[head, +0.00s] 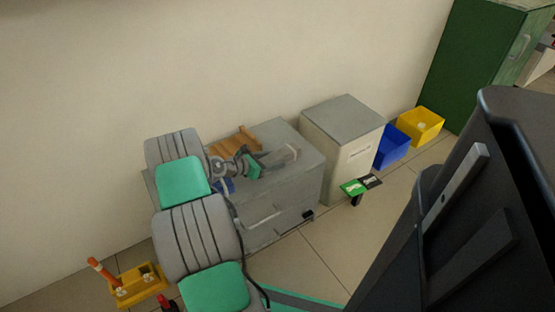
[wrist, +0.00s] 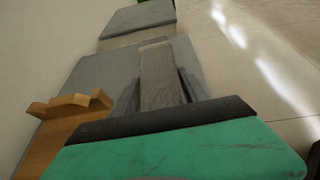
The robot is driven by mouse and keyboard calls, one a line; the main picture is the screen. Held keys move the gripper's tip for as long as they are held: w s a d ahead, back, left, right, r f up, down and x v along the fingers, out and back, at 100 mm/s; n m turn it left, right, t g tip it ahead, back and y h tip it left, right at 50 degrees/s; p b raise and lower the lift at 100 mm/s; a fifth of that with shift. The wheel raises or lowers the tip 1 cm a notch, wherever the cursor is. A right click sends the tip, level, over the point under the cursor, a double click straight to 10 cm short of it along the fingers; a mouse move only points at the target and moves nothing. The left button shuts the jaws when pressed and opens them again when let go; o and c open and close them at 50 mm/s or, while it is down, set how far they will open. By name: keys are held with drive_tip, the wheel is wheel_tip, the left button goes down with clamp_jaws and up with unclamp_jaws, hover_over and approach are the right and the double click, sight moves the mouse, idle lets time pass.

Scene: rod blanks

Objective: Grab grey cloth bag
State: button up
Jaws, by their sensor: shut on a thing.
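The grey cloth bag (wrist: 160,72) shows in the wrist view as a long, grey, textured piece between the two dark fingers of my gripper (wrist: 160,88). My gripper is shut on it. In the head view my gripper (head: 276,163) is over the top of a grey cabinet, and the bag (head: 291,153) is a small grey shape at its fingertips. I cannot tell whether the bag still touches the cabinet top.
A wooden rack (head: 236,143) stands on the grey cabinet (head: 309,168), beside the wall. A pale cabinet (head: 337,158), a blue bin (head: 393,150) and a yellow bin (head: 425,127) stand to the right. A yellow stand (head: 137,287) with an orange-handled item is at lower left.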

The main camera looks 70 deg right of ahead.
drive_tip(key=c, duration=0.4)
drive_tip(key=shift+r, duration=0.1)
